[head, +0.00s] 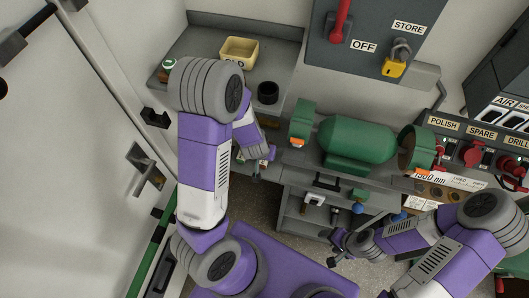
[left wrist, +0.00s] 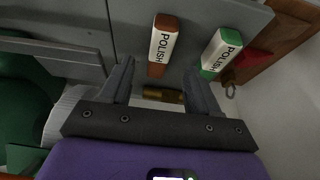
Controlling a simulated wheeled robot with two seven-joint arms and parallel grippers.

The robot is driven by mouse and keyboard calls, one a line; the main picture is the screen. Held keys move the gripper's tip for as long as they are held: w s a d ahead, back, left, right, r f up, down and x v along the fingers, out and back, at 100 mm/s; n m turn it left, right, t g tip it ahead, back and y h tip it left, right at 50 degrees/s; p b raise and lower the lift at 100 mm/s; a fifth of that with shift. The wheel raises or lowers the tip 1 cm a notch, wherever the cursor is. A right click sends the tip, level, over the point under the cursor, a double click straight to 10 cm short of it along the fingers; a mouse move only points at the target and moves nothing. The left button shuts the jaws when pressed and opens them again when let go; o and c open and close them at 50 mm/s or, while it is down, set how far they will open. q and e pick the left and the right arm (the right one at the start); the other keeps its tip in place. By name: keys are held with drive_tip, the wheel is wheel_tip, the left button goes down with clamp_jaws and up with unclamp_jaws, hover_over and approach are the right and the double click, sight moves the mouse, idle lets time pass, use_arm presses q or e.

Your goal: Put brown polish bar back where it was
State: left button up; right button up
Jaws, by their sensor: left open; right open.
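In the left wrist view, a brown polish bar (left wrist: 163,44) with a white "POLISH" label lies on a grey surface, beyond and between my left fingertips. It looks apart from both fingers. A green polish bar (left wrist: 220,54) with the same label lies to its right, near the right finger. My left gripper (left wrist: 161,72) is open with nothing between its fingers. In the head view the left arm's elbow and forearm hide much of the bench's left part, and I cannot make out the brown bar there. My right gripper (head: 340,249) is open and empty in front of the lower shelves.
A green grinder motor (head: 357,140) stands on the bench. A yellow tray (head: 239,51) and a dark cup (head: 268,92) stand on the back shelf. A brass cylinder (left wrist: 163,95) shows behind my left fingers. A switch panel (head: 372,35) hangs above.

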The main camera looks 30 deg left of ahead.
use_arm(q)
drive_tip(key=p+v, duration=0.2)
drive_tip(key=v, duration=0.4)
drive_tip(key=s+d+f+g+h, duration=0.3)
drive_tip(key=s+d+f+h, duration=0.2)
drive_tip(key=s+d+f, duration=0.5)
drive_tip(key=d+f, duration=0.4)
drive_tip(key=shift+s+g, duration=0.35)
drive_tip(key=shift+g, duration=0.05)
use_arm(e)
wheel_tip(320, 180, up, 3)
use_arm(q)
drive_tip(key=shift+d, duration=0.1)
wheel_tip(320, 180, down, 17)
drive_tip(key=b, duration=1.6)
use_arm(e)
wheel_tip(320, 180, down, 17)
drive_tip(key=shift+r, duration=0.2)
use_arm(q)
drive_tip(key=shift+r, duration=0.15)
drive_tip(key=shift+c, duration=0.2)
use_arm(e)
drive_tip(key=shift+c, duration=0.3)
